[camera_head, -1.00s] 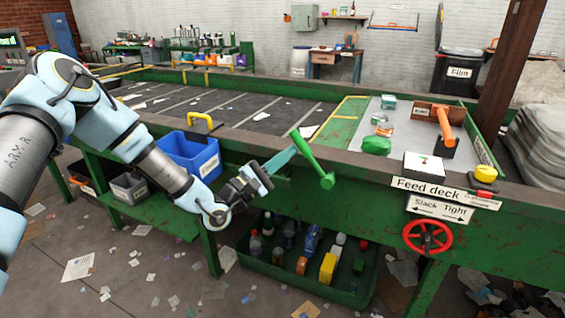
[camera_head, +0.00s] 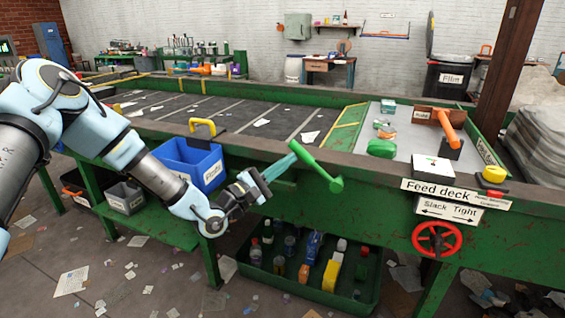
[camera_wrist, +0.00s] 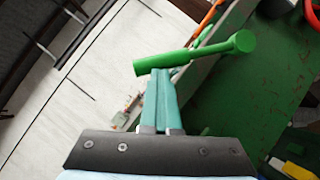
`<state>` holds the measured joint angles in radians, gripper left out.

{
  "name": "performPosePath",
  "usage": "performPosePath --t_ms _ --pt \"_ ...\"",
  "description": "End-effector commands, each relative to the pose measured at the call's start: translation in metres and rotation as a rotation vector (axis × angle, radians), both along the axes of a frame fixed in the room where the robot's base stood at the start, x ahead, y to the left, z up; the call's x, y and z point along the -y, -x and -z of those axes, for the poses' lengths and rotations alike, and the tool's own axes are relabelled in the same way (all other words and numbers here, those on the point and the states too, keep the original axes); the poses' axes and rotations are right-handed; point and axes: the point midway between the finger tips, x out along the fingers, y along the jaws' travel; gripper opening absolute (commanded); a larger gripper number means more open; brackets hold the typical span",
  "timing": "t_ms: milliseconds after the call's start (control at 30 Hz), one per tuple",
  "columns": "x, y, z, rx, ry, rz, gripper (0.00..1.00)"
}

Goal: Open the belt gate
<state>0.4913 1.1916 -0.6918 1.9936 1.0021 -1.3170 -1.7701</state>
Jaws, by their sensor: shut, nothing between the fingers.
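A green bar-shaped handle (camera_head: 317,167) with a round, thicker end sticks out at the near side of the green belt frame (camera_head: 375,177). It slants from upper left to lower right. No label marks it as the gate. My gripper (camera_head: 287,160) is shut and empty, its teal fingers close together at the handle's upper left part. In the wrist view the fingertips (camera_wrist: 160,73) meet the handle (camera_wrist: 195,54) from below in the picture; whether they press on it I cannot tell. The dark belt (camera_head: 220,112) lies behind.
The feed deck (camera_head: 402,142) holds small items and an orange handle (camera_head: 447,127). A red handwheel (camera_head: 436,239) sits under the "Slack Tight" sign (camera_head: 450,209). A blue bin (camera_head: 190,165) stands left of the gripper. A green tray (camera_head: 330,296) with bottles lies below.

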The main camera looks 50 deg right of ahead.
Motion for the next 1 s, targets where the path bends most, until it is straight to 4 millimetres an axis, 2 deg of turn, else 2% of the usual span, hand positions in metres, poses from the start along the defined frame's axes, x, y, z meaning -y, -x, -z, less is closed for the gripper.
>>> performPosePath --t_ms 33,267,633,800,1000 --pt "0.001 0.001 0.005 0.000 0.001 0.000 0.00" --pt "-0.028 -0.005 0.014 0.001 -0.001 -0.002 0.00" --pt "-0.080 -0.016 0.032 0.002 -0.001 -0.002 0.00" --pt "-0.091 -0.017 0.034 0.001 0.000 -0.001 0.00" --pt "-0.093 -0.017 0.033 0.002 0.000 -0.001 0.00"
